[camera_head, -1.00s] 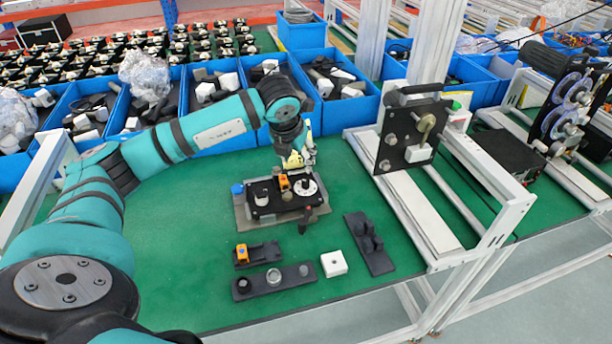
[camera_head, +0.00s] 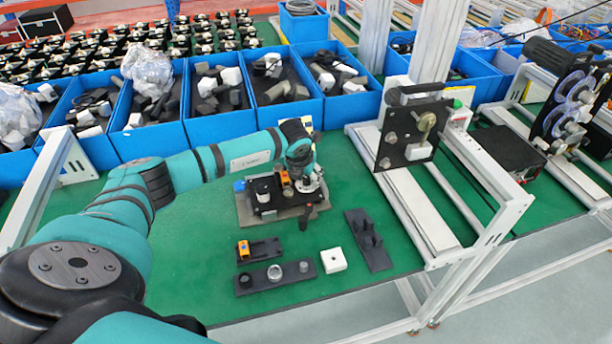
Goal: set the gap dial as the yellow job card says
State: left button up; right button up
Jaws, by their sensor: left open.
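A dark device on a grey plate (camera_head: 243,210) stands on the green table. It carries a white round knob (camera_head: 262,190) on its left and an orange part (camera_head: 285,180) near its middle. The white dial at its right end, visible earlier, is now mostly hidden by my left gripper (camera_head: 309,186). That gripper points down over the dial, open; I cannot tell whether its fingers touch it. A pale yellow patch (camera_head: 240,123) behind my left arm may be the job card; no writing is readable. My right gripper is out of view.
In front lie a dark block with an orange part (camera_head: 260,251), a dark strip with round parts (camera_head: 255,282), a white block (camera_head: 333,260) and a dark bracket (camera_head: 368,240). Blue bins (camera_head: 288,110) line the back. A metal frame (camera_head: 425,215) stands right.

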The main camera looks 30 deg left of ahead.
pick_arm(q)
grip_shut()
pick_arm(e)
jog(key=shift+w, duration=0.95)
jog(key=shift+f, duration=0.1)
pick_arm(q)
jog(key=m+b, duration=0.1)
jog(key=m+h+b, duration=0.1)
jog(key=b, duration=0.1)
jog(key=shift+a+f+m, duration=0.15)
jog(key=shift+f+m, duration=0.05)
jog(key=shift+m, duration=0.2)
jog(key=m+h+b, duration=0.1)
jog(key=m+b, duration=0.1)
jog(key=b, duration=0.1)
jog(key=shift+w+m, duration=0.1)
jog(key=shift+m, duration=0.3)
jog(key=shift+r+m+h+b, duration=0.2)
jog(key=shift+m+h+b, duration=0.45)
jog(key=shift+m, duration=0.45)
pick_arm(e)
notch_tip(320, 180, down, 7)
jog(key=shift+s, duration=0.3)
pick_arm(q)
grip_release()
